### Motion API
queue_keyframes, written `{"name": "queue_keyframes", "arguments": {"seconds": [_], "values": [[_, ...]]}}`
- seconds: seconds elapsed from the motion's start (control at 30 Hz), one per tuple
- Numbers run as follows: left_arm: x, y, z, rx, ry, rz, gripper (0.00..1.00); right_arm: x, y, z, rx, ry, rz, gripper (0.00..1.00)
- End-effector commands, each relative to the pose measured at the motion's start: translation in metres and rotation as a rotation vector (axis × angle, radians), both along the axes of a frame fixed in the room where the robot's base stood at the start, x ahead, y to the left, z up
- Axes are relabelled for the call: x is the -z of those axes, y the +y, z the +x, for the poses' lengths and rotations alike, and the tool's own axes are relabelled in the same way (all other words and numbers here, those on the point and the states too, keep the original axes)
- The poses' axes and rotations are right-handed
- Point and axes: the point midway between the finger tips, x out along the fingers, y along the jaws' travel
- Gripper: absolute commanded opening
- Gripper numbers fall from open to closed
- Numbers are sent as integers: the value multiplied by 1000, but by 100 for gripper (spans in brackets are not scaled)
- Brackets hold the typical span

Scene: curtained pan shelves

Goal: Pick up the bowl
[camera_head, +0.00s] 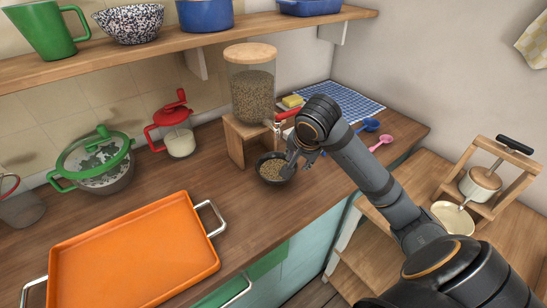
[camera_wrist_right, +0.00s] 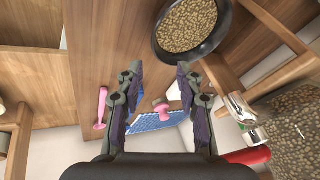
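A small dark bowl (camera_head: 270,172) filled with brown grains stands on the wooden counter, in front of the grain dispenser's wooden stand. In the wrist view the bowl (camera_wrist_right: 189,27) lies beyond the fingertips, at the top and right of centre. My right gripper (camera_head: 302,157) is at the bowl's right side and overlaps its rim in the head view. In the wrist view the right gripper (camera_wrist_right: 159,73) has its two fingers apart with nothing held between them. I cannot tell whether a finger touches the rim. My left gripper is not in view.
The grain dispenser (camera_head: 251,85) on its stand (camera_head: 235,141) rises close behind the bowl. An orange tray (camera_head: 135,255) lies to the left. A blue checked cloth (camera_head: 350,103), blue scoop (camera_head: 371,125) and pink spoon (camera_head: 382,143) lie to the right. A shelf (camera_head: 180,44) hangs above.

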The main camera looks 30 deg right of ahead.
Motion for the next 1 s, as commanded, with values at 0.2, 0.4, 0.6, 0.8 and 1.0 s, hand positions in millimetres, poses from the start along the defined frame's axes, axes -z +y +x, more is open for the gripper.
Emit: {"name": "queue_keyframes", "arguments": {"seconds": [0.2, 0.4, 0.6, 0.8, 1.0], "values": [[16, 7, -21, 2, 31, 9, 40, 20, -3, 7, 5, 0, 5, 37], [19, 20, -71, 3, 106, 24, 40, 43, -8, 20, 4, 1, 4, 37], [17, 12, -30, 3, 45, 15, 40, 49, -10, 23, 3, 0, 3, 37], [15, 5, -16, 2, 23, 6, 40, 80, -10, 35, 3, 2, 6, 37], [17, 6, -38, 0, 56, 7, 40, 96, -15, 42, 2, 0, 2, 37]]}}
